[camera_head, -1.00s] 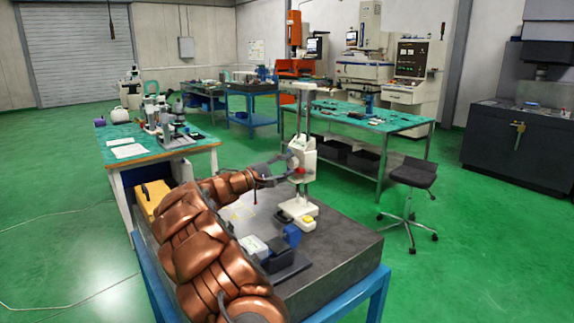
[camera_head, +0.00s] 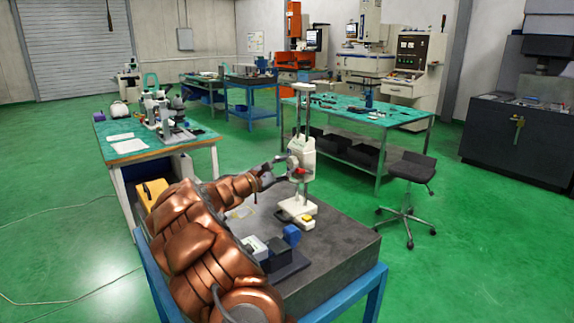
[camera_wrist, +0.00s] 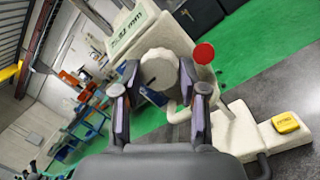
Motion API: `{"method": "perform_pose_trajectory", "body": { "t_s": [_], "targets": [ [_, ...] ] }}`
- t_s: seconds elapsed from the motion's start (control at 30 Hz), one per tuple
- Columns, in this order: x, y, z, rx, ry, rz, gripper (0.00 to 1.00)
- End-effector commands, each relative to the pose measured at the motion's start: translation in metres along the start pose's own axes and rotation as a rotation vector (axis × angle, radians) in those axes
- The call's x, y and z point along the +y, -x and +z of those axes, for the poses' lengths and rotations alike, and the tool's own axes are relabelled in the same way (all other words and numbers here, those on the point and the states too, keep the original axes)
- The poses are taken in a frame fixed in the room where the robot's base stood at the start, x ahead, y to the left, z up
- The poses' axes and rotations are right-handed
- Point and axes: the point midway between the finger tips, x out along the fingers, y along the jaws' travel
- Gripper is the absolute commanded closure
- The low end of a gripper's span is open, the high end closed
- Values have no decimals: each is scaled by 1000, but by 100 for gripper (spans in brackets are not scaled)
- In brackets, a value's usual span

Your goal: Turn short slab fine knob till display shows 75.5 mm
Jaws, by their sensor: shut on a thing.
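The white height gauge (camera_head: 303,160) stands upright on the dark slab, with its carriage on two posts. My gripper (camera_head: 286,160) is at the left side of the carriage. In the wrist view, my gripper (camera_wrist: 159,75) has its two fingers on either side of a round, pale, scalloped knob (camera_wrist: 160,68), closed on it. The display (camera_wrist: 125,32) above the knob is tilted in this view; its blurred digits seem to end in ".52 mm", and I cannot read them surely. A red round part (camera_wrist: 204,53) sits right of the knob, apart from the fingers.
A yellow block (camera_wrist: 286,122) rests on the gauge's pale base.

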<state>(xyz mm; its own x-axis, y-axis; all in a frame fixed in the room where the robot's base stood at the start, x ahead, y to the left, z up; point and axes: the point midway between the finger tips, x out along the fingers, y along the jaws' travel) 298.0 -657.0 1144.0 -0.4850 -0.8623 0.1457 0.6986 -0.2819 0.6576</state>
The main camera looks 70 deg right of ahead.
Motion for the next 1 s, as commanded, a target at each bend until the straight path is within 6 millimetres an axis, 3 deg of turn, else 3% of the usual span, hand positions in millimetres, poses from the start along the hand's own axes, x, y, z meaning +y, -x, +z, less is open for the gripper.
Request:
{"method": "perform_pose_trajectory", "body": {
  "t_s": [0.4, 0.43, 0.6, 0.7, 1.0],
  "targets": [
    [-1, 0, -1, 3, 9, -1, 93],
    [-2, 0, -1, 3, 9, -1, 57],
    [-1, 0, -1, 2, 8, -1, 39],
    [-1, 0, -1, 2, 8, -1, 32],
    [-1, 0, 0, 0, 2, -1, 32]
  ]
}}
